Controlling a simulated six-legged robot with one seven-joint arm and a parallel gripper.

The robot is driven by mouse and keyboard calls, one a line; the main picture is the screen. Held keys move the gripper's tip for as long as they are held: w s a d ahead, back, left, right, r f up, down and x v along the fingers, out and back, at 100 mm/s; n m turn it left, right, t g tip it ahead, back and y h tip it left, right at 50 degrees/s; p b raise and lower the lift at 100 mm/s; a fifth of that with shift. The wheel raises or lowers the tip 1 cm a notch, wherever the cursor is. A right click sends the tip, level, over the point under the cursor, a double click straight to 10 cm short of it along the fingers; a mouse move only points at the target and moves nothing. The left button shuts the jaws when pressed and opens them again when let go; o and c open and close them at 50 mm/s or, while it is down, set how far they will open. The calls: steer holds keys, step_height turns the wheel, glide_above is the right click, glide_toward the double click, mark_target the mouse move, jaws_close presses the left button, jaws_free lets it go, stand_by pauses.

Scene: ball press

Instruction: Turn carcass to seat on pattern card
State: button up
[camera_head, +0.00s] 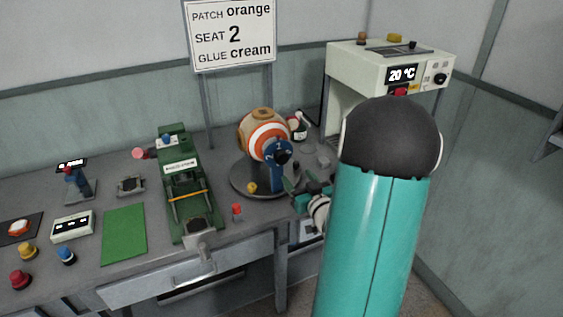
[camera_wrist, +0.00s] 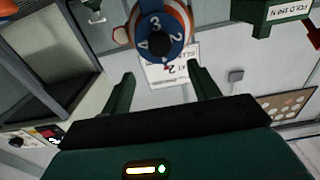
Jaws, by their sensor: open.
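The carcass (camera_head: 262,128), an orange, white and tan ball, sits in a stand on a round grey base (camera_head: 238,180). A blue dial with a dark hub (camera_head: 277,153) faces my side; the wrist view shows the dial (camera_wrist: 157,36) with numerals 2, 3 and 4 readable. The pattern card (camera_head: 231,35) reads patch orange, seat 2, glue cream; part of it shows upside down in the wrist view (camera_wrist: 172,72). My gripper (camera_wrist: 163,88) is open and empty, its fingers pointing toward the dial and apart from it. In the head view, my arm partly hides my gripper (camera_head: 308,196).
A green press (camera_head: 186,185) stands left of the carcass, with a green mat (camera_head: 124,233) beside it. A pale machine (camera_head: 390,65) showing 20 °C stands at the right. A yellow knob (camera_head: 251,187) and a red-topped peg (camera_head: 237,211) are near the base.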

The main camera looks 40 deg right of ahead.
mark_target(283, 159)
steer(key=x, duration=1.1)
jaws_close()
